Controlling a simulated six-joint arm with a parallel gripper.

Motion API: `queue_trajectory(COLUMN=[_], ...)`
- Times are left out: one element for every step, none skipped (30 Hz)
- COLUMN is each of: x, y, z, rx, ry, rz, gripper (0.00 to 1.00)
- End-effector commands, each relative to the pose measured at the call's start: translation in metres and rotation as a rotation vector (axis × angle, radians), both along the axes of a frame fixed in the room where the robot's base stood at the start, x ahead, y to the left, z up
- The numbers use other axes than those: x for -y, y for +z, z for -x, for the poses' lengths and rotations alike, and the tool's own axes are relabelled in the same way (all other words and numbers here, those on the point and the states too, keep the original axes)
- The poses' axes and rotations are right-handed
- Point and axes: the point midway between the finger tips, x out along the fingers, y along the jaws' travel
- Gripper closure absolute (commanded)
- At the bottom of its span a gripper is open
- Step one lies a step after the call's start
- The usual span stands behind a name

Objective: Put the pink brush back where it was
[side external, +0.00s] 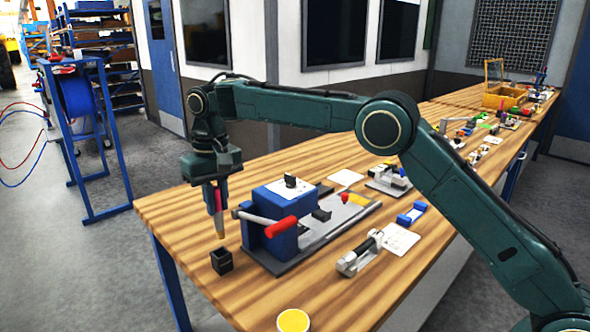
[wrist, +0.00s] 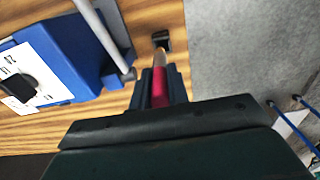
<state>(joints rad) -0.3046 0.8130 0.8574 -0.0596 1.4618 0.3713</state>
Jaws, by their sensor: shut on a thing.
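The pink brush (wrist: 159,88) is held upright between the fingers of my gripper (wrist: 160,78), with its lighter end pointing down. In the side external view my gripper (side external: 213,195) is shut on the brush (side external: 219,226) above the table's left end. A small black square cup (side external: 222,262) stands on the table just below the brush's lower end. The cup also shows in the wrist view (wrist: 161,40), beyond the brush tip. The tip looks apart from the cup and above it; the exact gap is hard to tell.
A blue machine block (side external: 283,205) with a red-handled lever (side external: 281,228) stands right of the brush, close to it. A yellow round thing (side external: 293,320) is at the front edge. The wooden table (side external: 170,215) is bare left of the cup.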

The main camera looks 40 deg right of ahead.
Motion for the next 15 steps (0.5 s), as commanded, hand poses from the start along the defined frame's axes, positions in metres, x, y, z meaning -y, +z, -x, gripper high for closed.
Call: queue_trajectory(x=[-0.002, -0.003, -0.003, -0.004, -0.004, -0.005, -0.005, -0.005, -0.005, -0.005, -0.005, -0.005, -0.005, -0.005, -0.005], y=[-0.003, -0.005, -0.006, -0.007, -0.008, -0.008, -0.009, -0.009, -0.009, -0.009, -0.009, -0.010, -0.012, -0.014, -0.017], z=[-0.003, -0.004, -0.005, -0.005, -0.006, -0.006, -0.006, -0.006, -0.006, -0.006, -0.006, -0.006, -0.006, -0.006, -0.006], rx=[-0.002, -0.003, -0.004, -0.004, -0.006, -0.007, -0.007, -0.007, -0.007, -0.007, -0.007, -0.007, -0.007, -0.007, -0.008], ry=[0.002, 0.004, 0.006, 0.006, 0.007, 0.008, 0.009, 0.009, 0.009, 0.009, 0.009, 0.009, 0.009, 0.009, 0.009], rz=[0.003, 0.005, 0.006, 0.007, 0.008, 0.009, 0.009, 0.009, 0.009, 0.009, 0.010, 0.009, 0.009, 0.009, 0.010], gripper=[1.00, 1.00, 1.00, 1.00, 1.00, 1.00, 1.00, 1.00, 1.00, 1.00, 1.00, 1.00, 1.00, 1.00, 1.00])
